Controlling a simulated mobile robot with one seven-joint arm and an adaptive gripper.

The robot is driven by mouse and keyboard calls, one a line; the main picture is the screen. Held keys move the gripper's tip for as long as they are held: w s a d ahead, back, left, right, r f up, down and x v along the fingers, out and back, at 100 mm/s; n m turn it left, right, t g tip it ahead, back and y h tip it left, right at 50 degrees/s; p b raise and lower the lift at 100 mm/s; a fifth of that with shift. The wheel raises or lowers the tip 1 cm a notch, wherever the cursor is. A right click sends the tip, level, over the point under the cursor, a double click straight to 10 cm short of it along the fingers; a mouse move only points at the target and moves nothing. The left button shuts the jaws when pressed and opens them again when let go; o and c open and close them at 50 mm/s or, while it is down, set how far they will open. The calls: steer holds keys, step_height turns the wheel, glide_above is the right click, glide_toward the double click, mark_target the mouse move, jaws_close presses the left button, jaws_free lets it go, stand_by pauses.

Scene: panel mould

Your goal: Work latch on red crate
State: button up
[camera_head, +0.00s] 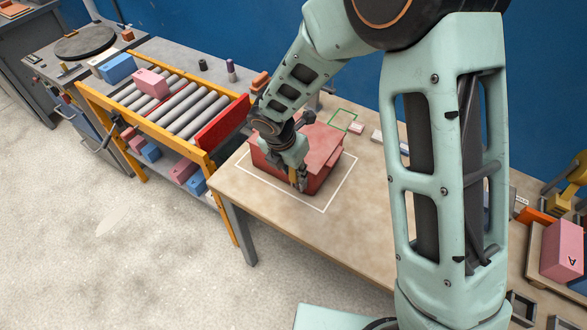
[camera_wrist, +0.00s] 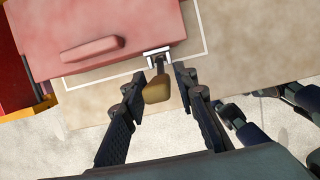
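The red crate (camera_head: 322,150) stands on the wooden table inside a white outline. In the wrist view its red lid (camera_wrist: 140,22) has a raised bar handle (camera_wrist: 92,48), and the lid looks closed. The latch (camera_wrist: 157,88) shows at the crate's edge as a brownish-yellow tab below a white bracket (camera_wrist: 157,54). My gripper (camera_wrist: 160,78) is open, with one dark finger on each side of the tab and visible gaps between. In the head view my gripper (camera_head: 298,180) is at the crate's near side, and my arm hides part of the crate.
A yellow-framed roller conveyor (camera_head: 170,110) with a pink block (camera_head: 151,82) stands to the left. A green outline (camera_head: 346,120) and a small white-and-pink object (camera_head: 356,128) lie behind the crate. The table (camera_head: 300,222) is bare in front of the crate.

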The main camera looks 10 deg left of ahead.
steer(key=shift+o, duration=0.5)
steer(key=shift+r, duration=0.1)
steer(key=shift+r, duration=0.2)
steer(key=v, duration=1.1)
steer(key=shift+r, duration=0.25)
